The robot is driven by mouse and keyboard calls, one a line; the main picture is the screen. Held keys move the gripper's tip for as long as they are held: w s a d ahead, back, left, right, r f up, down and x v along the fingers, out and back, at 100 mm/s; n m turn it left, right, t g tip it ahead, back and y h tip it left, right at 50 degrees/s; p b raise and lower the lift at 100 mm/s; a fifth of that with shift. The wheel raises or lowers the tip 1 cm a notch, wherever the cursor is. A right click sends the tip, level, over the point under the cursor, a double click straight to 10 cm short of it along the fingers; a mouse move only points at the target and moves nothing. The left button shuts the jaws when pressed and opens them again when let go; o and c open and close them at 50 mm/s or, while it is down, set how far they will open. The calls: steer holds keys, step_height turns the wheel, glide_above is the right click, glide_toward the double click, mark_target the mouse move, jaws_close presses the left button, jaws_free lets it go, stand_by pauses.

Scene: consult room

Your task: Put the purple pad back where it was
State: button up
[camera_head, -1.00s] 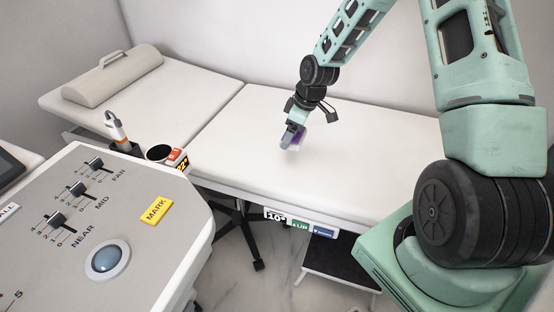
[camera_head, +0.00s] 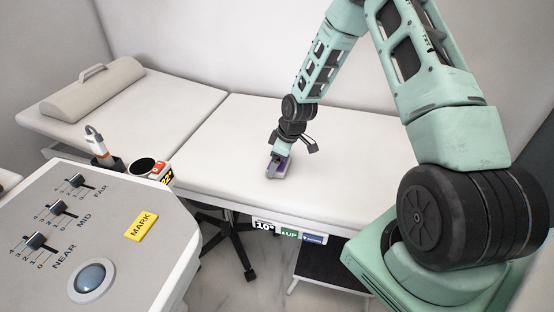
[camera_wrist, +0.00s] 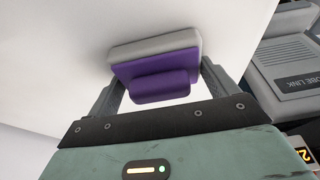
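The purple pad (camera_head: 283,167) is at the bare middle section of the white couch (camera_head: 340,150). In the wrist view, the pad (camera_wrist: 152,72) shows a purple body with a raised purple grip and a light grey layer on its far side. My gripper (camera_head: 277,168) points down over the couch with the pad between its fingers. In the wrist view, the fingers of my gripper (camera_wrist: 160,70) reach both ends of the pad and look closed on it. The pad is on or just above the couch surface; I cannot tell which.
A grey console (camera_head: 110,230) with sliders, a blue button and a yellow MARK label (camera_head: 141,226) stands front left. A probe in a holder (camera_head: 100,147) and a round black-topped item (camera_head: 147,167) stand at its far edge. A beige bolster (camera_head: 92,94) lies on the couch's left section.

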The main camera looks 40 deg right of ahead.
mark_target(288, 164)
steer(key=shift+o, duration=1.3)
steer(key=shift+r, duration=0.2)
steer(key=v, duration=1.2)
steer(key=s+a+r+g, duration=0.1)
steer(key=s+a+r, duration=0.25)
steer(key=a, duration=0.35)
steer(key=s+a+r, duration=0.2)
steer(key=s+a, duration=0.2)
steer(key=a, duration=0.3)
steer(key=s+a+r+g, duration=0.1)
steer(key=s+a+r, duration=0.2)
steer(key=a, duration=0.3)
steer(key=s+a+r, duration=0.2)
steer(key=s+a, duration=0.2)
steer(key=s, duration=0.5)
steer(key=s+a+r+h, duration=0.1)
steer(key=s+a, duration=0.3)
steer(key=s, duration=0.5)
steer(key=shift+r+g+p, duration=0.3)
steer(key=shift+r, duration=0.35)
